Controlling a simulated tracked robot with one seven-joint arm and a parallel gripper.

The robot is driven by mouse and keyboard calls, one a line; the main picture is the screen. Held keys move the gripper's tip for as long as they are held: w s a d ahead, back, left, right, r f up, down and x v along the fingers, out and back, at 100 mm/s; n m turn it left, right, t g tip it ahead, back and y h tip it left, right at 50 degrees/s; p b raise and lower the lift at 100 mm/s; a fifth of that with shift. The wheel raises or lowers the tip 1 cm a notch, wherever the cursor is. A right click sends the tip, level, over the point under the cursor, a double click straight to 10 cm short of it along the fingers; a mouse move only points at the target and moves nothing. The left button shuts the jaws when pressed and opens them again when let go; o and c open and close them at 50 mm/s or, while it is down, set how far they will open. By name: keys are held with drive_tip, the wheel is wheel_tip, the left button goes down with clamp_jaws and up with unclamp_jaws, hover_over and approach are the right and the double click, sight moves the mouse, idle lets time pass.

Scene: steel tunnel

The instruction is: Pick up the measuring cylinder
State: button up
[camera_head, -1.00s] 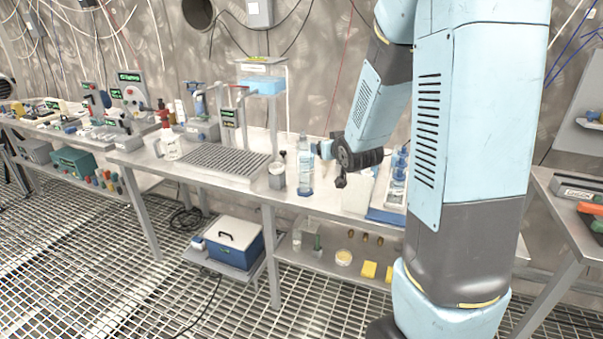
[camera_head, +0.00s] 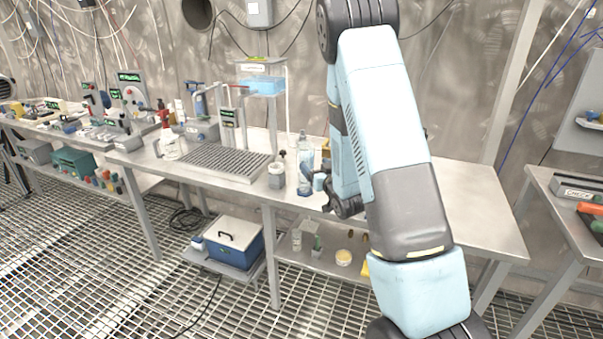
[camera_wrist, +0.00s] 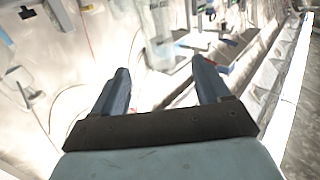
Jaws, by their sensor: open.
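A tall clear vessel with a bluish base, which looks like the measuring cylinder (camera_head: 305,158), stands upright on the steel bench in the head view. My gripper (camera_head: 317,185) is low at its right side, close to its base. I cannot tell from this view whether they touch. In the wrist view both fingers of my gripper (camera_wrist: 162,69) are spread apart with nothing held between them. Beyond them are blurred, bright bench items, and I cannot pick out the cylinder there for sure.
A small grey-white pot (camera_head: 277,177) stands just left of the cylinder, with a slotted rack (camera_head: 215,160) further left. A stand with a blue box (camera_head: 262,85) rises behind. The steel bench (camera_head: 470,205) is bare right of my arm. Its lower shelf holds small items.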

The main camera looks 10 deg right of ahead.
sight(302, 154)
drive_tip(key=w, duration=0.3)
drive_tip(key=w+a, duration=0.1)
drive_tip(key=w, duration=0.7)
drive_tip(key=shift+a+f, duration=0.2)
drive_tip(key=shift+a, duration=0.15)
drive_tip(key=shift+c, duration=0.2)
clamp_jaws()
